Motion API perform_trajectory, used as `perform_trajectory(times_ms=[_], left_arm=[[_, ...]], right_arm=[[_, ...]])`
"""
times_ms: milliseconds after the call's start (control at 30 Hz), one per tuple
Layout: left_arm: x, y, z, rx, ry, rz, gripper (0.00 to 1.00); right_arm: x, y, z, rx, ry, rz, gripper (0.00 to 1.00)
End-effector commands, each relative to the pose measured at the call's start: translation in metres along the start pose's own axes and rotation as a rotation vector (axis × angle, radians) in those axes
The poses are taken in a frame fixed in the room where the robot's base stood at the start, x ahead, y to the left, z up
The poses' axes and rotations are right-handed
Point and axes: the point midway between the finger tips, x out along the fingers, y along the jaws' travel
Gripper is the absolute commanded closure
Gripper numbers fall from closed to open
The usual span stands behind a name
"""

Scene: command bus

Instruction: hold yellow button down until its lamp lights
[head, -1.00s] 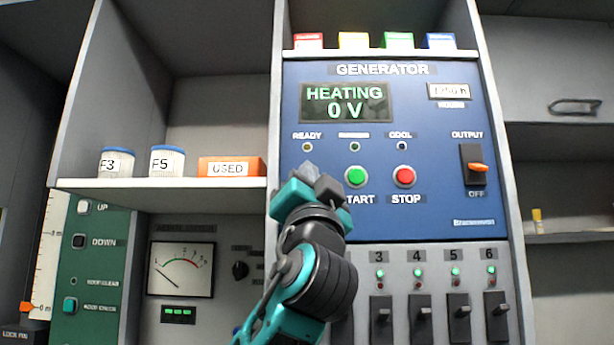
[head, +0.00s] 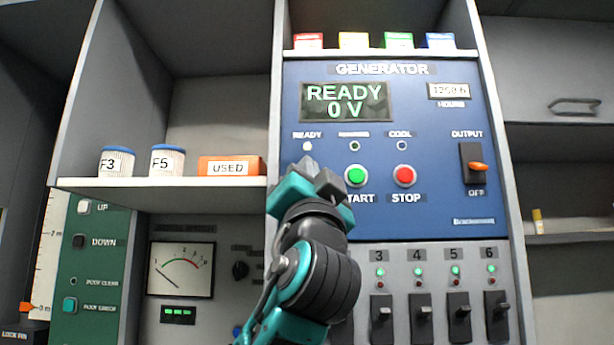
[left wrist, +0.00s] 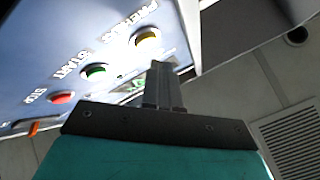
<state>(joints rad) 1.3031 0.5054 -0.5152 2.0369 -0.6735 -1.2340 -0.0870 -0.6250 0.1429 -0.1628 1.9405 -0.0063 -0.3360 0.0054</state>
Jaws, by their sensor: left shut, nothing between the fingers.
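The yellow button (left wrist: 148,39) shows in the left wrist view on the blue generator panel, beside the PREHEAT label. In the head view it is hidden behind my left gripper (head: 309,170). The gripper is shut and empty, with its fingertips (left wrist: 160,68) close to the button. I cannot tell whether they touch it. The READY lamp (head: 307,146) is lit white. The display (head: 346,101) reads "READY 0 V".
The green START button (head: 356,176) and red STOP button (head: 404,177) are right of my gripper. The orange-tipped OUTPUT switch (head: 473,165) is farther right. A shelf (head: 120,187) at left holds two jars and an orange USED box (head: 231,167). Several breaker switches are below.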

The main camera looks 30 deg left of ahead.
Motion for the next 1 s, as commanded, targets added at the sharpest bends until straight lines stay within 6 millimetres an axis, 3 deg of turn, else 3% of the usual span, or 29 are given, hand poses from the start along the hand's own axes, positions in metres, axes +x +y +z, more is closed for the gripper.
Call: perform_trajectory(times_ms=[433, 1000], left_arm=[[-0.03, -0.022, -0.021, -0.003, 0.001, -0.001, 1.0], [-0.032, -0.023, -0.023, 0.0, 0.0, 0.0, 1.0]], right_arm=[[0.003, 0.0, 0.004, 0.0, 0.0, 0.0, 0.57], [0.003, 0.0, 0.004, 0.0, 0.0, 0.0, 0.57]])
